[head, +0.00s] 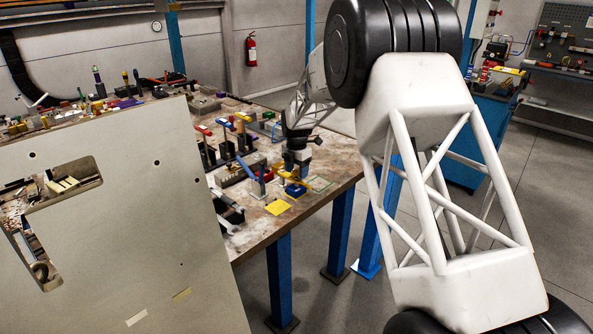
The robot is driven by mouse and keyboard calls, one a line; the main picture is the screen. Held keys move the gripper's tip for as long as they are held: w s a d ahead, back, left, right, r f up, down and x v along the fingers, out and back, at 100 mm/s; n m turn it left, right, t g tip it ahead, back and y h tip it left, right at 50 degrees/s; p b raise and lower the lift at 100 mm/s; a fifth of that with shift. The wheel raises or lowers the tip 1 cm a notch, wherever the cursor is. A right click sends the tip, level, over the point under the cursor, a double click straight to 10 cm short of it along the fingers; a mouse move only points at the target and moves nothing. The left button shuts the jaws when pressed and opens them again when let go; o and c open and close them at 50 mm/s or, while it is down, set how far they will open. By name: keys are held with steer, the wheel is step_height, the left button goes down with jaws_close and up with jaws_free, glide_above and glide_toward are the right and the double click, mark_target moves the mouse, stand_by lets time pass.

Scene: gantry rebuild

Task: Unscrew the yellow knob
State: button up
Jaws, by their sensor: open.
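My gripper (291,172) points down over the right part of the workbench, close above a small blue block (296,190). Its jaws are open. Something yellow shows at or between the fingertips, too small to tell whether it is a knob or whether the fingers touch it. A yellow-topped handle (242,117) stands upright farther back, to the left of my gripper. I cannot tell which yellow piece is the knob.
A yellow square (278,207) lies flat on the workbench (325,160) near its front edge. Red- and blue-topped handles (222,122) stand behind. A large pale panel (120,230) with cutouts hides the bench's left front.

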mark_target(296, 171)
steer(key=shift+r, duration=0.15)
steer(key=shift+r, duration=3.75)
steer(key=shift+s+d+r, duration=0.15)
steer(key=shift+s+r, duration=0.1)
steer(key=shift+r, duration=0.05)
steer(key=s+d+r+m, duration=0.4)
steer(key=s+r+m, duration=0.1)
steer(key=s, duration=0.5)
steer(key=s+d+r+m+t, duration=0.1)
steer(key=s+d+r+m, duration=0.25)
steer(key=s, duration=0.65)
steer(key=s+d+r+m, duration=0.3)
steer(key=s+r+m, duration=0.25)
steer(key=s, duration=0.35)
steer(key=s+d+f+m, duration=0.1)
steer(key=s+m, duration=0.3)
steer(key=s, duration=0.6)
steer(key=s+d+f+m+t, duration=0.1)
steer(key=s+m, duration=0.4)
steer(key=s, duration=0.5)
steer(key=s+d+f+m, duration=0.3)
steer(key=s+m, duration=0.1)
steer(key=s, duration=0.7)
steer(key=shift+d+m+t, duration=0.25)
steer(key=shift+m+t, duration=0.05)
